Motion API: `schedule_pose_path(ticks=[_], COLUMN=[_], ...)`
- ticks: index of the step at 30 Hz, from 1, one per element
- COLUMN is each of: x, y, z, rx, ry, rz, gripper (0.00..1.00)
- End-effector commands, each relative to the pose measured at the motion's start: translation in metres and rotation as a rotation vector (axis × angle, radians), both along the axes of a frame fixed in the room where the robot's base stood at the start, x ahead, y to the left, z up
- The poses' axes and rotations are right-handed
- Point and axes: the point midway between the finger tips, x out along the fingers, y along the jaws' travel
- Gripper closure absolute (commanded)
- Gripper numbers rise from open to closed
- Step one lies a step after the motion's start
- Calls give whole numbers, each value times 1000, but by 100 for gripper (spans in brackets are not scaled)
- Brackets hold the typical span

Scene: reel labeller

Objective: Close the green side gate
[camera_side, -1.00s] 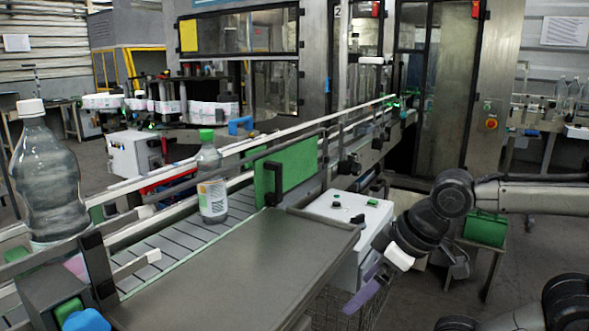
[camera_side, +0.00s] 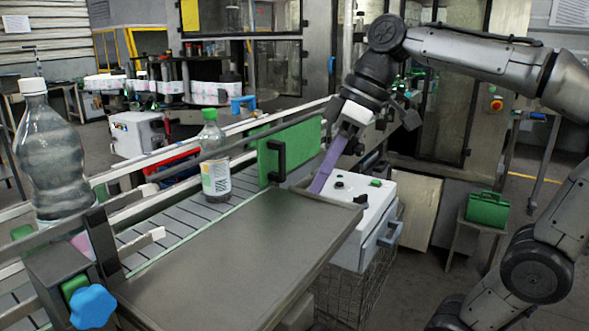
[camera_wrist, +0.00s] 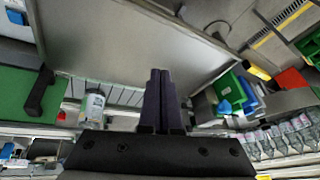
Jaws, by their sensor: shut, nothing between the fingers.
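The green side gate (camera_side: 300,146) is an upright panel with a black handle (camera_side: 276,160) at its near end. It stands along the conveyor's side past the far end of the metal tray. Between its handle and the black post (camera_side: 103,245) the conveyor side is open. In the wrist view, the gate (camera_wrist: 14,98) and its handle (camera_wrist: 39,92) are at the left. My gripper (camera_side: 319,186) has purple fingers, shut and empty, pointing down just right of the gate, seemingly apart from it. The fingers (camera_wrist: 160,74) are centred in the wrist view.
A capped bottle (camera_side: 215,172) stands on the conveyor left of the gate, and a large bottle (camera_side: 55,160) at far left. The bare metal tray (camera_side: 235,255) lies in front. A white control box (camera_side: 365,215) with buttons is close below my gripper. A blue knob (camera_side: 92,306) is at the near left.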

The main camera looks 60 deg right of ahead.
Motion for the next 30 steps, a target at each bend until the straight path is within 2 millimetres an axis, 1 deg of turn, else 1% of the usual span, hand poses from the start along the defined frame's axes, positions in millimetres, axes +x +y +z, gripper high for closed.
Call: schedule_pose_path(ticks=[1, 3, 5, 7, 8, 9, 11, 12, 14, 15, 17, 18, 21, 22, 24, 25, 27, 30], x=[20, 43, 63, 84, 93, 103, 119, 127, 139, 144, 151, 154, 154, 153, 148, 147, 145, 147], y=[-10, -24, -39, -61, -71, -86, -111, -130, -159, -179, -208, -226, -265, -274, -289, -292, -295, -292], z=[12, 26, 35, 43, 45, 46, 46, 45, 39, 34, 24, 17, -4, -11, -22, -24, -26, -31], rx=[22, 53, 79, 110, 122, 139, 163, 180, 205, 220, 243, 255, 280, 289, 308, 311, 312, 312], ry=[7, 8, 7, 5, 2, -1, -6, -9, -11, -13, -12, -12, 2, 10, 25, 27, 27, 27], rz=[7, 28, 39, 49, 50, 50, 44, 34, 13, -8, -47, -76, -141, -158, -189, -198, -209, -209], gripper=[100, 100, 100, 100, 100, 100, 100, 100, 100, 100, 100, 100, 100, 100, 100, 100, 100, 100])
